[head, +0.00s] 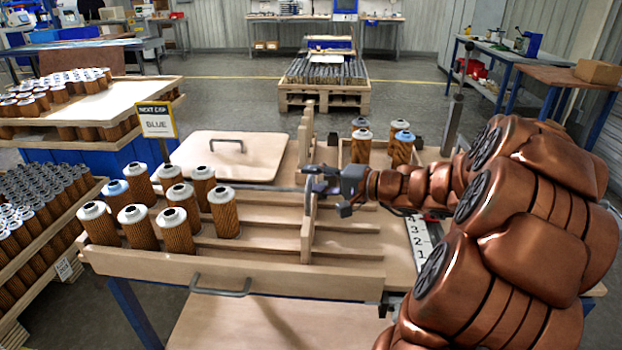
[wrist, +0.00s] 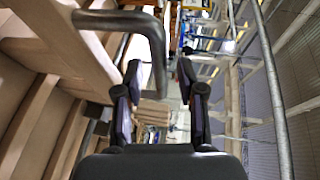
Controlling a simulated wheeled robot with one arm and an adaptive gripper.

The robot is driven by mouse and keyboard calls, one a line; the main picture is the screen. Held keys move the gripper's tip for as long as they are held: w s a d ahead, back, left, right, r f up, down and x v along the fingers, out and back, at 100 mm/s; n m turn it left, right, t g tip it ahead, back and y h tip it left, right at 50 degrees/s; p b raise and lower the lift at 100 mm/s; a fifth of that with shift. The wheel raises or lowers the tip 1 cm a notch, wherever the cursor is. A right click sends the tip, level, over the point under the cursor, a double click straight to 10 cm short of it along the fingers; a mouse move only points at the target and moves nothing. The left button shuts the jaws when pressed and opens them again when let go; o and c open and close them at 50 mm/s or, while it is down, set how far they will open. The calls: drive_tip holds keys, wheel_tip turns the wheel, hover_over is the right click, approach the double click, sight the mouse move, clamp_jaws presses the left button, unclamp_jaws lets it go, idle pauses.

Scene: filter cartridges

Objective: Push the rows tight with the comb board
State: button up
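The comb board (head: 308,232) stands upright across the slatted wooden tray (head: 240,272) in the head view. Several brown filter cartridges (head: 174,232) stand in the tray's rows to its left, mostly white-capped, one blue-capped (head: 116,188). Gaps show between some cartridges, and bare row floor lies between them and the board. My gripper (head: 331,188) is at the board's right side, near its upper part. In the wrist view a grey bar handle (wrist: 148,22) reaches down between the spread fingers of my gripper (wrist: 160,85). A gap shows beside the bar; contact is unclear.
A compartment at the back right holds several cartridges (head: 402,148), one blue-capped. A lidded panel with a handle (head: 238,157) lies behind the rows. A sign (head: 157,120) reads "NEXT CAP BLUE". A numbered scale (head: 420,242) runs beneath my arm. Racks of cartridges (head: 40,195) stand left.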

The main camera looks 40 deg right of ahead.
drive_tip(key=shift+w+a+f, duration=0.15)
drive_tip(key=shift+w+a, duration=0.1)
drive_tip(key=shift+w, duration=0.35)
clamp_jaws()
idle(0.4)
